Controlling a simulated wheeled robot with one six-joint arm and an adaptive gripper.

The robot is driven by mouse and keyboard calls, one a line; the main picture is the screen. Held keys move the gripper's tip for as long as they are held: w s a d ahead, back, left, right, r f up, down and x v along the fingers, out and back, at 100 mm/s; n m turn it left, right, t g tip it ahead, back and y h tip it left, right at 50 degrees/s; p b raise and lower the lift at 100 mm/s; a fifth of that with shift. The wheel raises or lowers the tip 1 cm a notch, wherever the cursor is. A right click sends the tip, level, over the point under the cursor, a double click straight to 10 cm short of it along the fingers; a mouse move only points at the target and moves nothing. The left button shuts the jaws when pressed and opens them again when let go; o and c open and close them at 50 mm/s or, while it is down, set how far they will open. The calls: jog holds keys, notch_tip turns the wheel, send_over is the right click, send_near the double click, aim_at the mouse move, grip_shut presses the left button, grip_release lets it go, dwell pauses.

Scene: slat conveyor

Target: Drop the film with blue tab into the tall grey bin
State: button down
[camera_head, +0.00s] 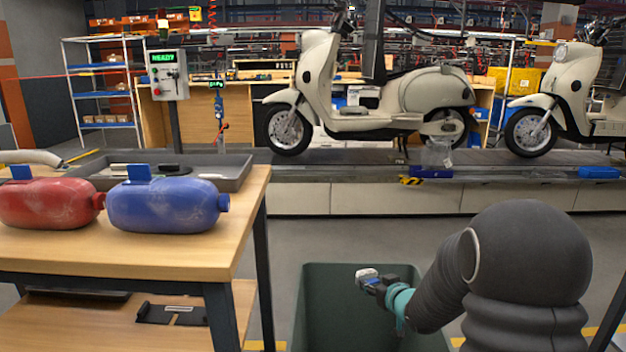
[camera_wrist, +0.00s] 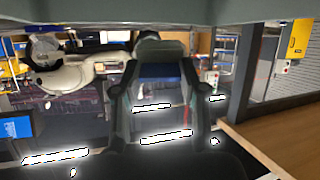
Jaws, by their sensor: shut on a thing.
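My gripper (camera_head: 369,279) is at the lower centre of the head view, in front of the upper back wall of the tall dark grey-green bin (camera_head: 323,300). In the wrist view the two dark fingers of my gripper (camera_wrist: 162,128) are closed around a piece with a blue tab (camera_wrist: 160,70). I take this to be the film with blue tab; its clear part is hard to make out. In the head view only a small pale and blue bit shows at the fingertips. The bin's floor is hidden.
A wooden table (camera_head: 150,254) at left carries a red tank (camera_head: 48,203), a blue tank (camera_head: 160,206) and a grey tray (camera_head: 236,172). Behind, a conveyor (camera_head: 340,173) carries cream scooters (camera_head: 425,90). A clear crumpled item (camera_head: 437,154) lies on it. Open floor lies between bin and conveyor.

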notch_tip(320, 180, down, 6)
jog(key=b, duration=0.4)
jog(key=c, duration=0.6)
grip_release()
jog(key=shift+r, duration=0.1)
jog(key=shift+o, duration=0.2)
jog(key=shift+r, duration=0.1)
notch_tip(320, 180, up, 10)
jog(key=shift+d, duration=0.1)
